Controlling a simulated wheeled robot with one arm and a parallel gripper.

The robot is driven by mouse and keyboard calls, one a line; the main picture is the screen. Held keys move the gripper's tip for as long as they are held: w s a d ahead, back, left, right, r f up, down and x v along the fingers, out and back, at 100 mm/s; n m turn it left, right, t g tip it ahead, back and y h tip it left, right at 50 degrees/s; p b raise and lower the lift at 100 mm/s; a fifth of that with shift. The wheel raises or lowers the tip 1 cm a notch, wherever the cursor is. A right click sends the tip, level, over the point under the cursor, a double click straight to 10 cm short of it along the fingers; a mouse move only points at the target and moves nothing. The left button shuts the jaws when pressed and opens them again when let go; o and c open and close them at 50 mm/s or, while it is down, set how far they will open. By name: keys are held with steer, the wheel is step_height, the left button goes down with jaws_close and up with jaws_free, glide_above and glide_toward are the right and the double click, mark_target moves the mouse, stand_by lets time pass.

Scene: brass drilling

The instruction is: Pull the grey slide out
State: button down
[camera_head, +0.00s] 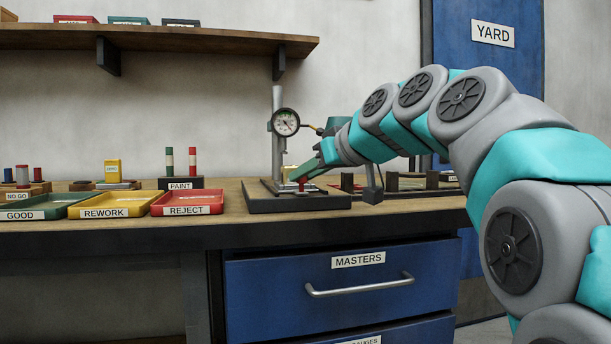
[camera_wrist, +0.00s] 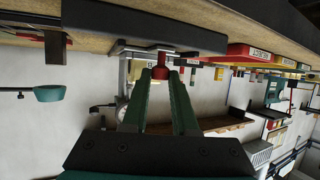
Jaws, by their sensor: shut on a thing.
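My gripper (camera_head: 304,176) reaches down from the right to the front of the gauge stand on the bench. Its green fingers are closed on a small red knob (camera_wrist: 161,62), and both fingertips touch its sides in the wrist view. The red knob also shows under the fingers in the head view (camera_head: 302,187). A grey slide (camera_head: 276,187) lies low on the stand's dark base (camera_head: 290,204), behind the knob. The fingers hide part of it, and I cannot tell how far out it sits.
A dial gauge (camera_head: 286,122) stands on a post above the base. The red reject tray (camera_head: 187,209) and yellow rework tray (camera_head: 104,212) are to the left. Dark blocks (camera_head: 392,182) stand on the bench to the right. A blue drawer (camera_head: 340,285) is below the bench.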

steer(key=c, duration=0.7)
jaws_free()
steer(key=shift+s, duration=0.15)
steer(key=shift+r, duration=0.1)
steer(key=v, duration=0.7)
steer(key=shift+s+d+r+p, duration=0.15)
steer(key=shift+s+d+p, duration=0.1)
steer(key=shift+p, duration=0.05)
